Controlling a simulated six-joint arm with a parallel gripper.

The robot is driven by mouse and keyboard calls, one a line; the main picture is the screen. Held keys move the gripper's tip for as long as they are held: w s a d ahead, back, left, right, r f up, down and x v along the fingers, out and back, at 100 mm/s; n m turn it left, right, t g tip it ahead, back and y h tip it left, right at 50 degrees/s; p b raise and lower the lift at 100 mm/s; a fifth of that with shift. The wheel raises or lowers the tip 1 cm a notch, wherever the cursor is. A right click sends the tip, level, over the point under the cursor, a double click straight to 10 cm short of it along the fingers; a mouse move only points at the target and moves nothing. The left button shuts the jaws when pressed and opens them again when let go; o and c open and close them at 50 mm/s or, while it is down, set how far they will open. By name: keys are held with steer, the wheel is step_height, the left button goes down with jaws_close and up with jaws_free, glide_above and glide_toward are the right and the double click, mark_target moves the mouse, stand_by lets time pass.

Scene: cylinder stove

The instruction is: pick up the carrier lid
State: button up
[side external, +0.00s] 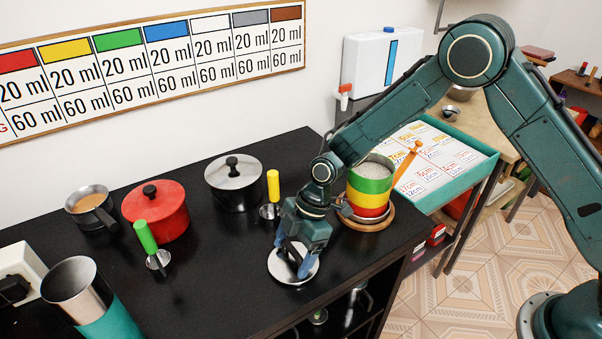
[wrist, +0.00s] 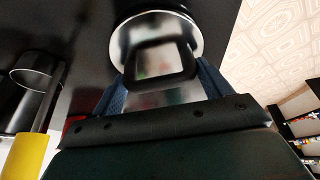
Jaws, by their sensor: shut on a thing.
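The carrier lid (side external: 281,270) is a round silver disc with a dark loop handle, lying flat near the front edge of the black counter. I cannot tell whether it touches the counter. My gripper (side external: 293,254) points down over it, with its blue fingers shut on the handle. In the wrist view, the lid (wrist: 190,35) shows its shiny face and black squared handle between the fingers of my gripper (wrist: 160,80). The handle partly hides the lid's middle. The striped green, yellow and red carrier (side external: 370,186) stands open behind to the right, with white grainy content.
A yellow-handled scoop (side external: 273,186) stands close behind my gripper. A silver-lidded pot (side external: 234,184), red pot (side external: 157,212), green-handled scoop (side external: 146,238) and saucepan (side external: 92,207) stand left. The counter left of the lid is clear. A teal-edged table (side external: 450,190) is at right.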

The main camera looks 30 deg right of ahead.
mark_target(293, 248)
step_height(293, 248, up, 20)
stand_by(0.6)
stand_by(0.5)
steer(key=w+d+m+t, duration=0.1)
steer(key=w+d+m, duration=0.1)
steer(key=d, duration=1)
steer(key=w+d+m, duration=0.2)
steer(key=d, duration=1.1)
steer(key=shift+w+r+m+t+h, duration=0.2)
steer(key=shift+r+m+t+h, duration=0.1)
steer(key=shift+r+t, duration=0.15)
steer(key=shift+f, duration=0.2)
steer(key=shift+f, duration=2.75)
steer(key=shift+f, duration=0.6)
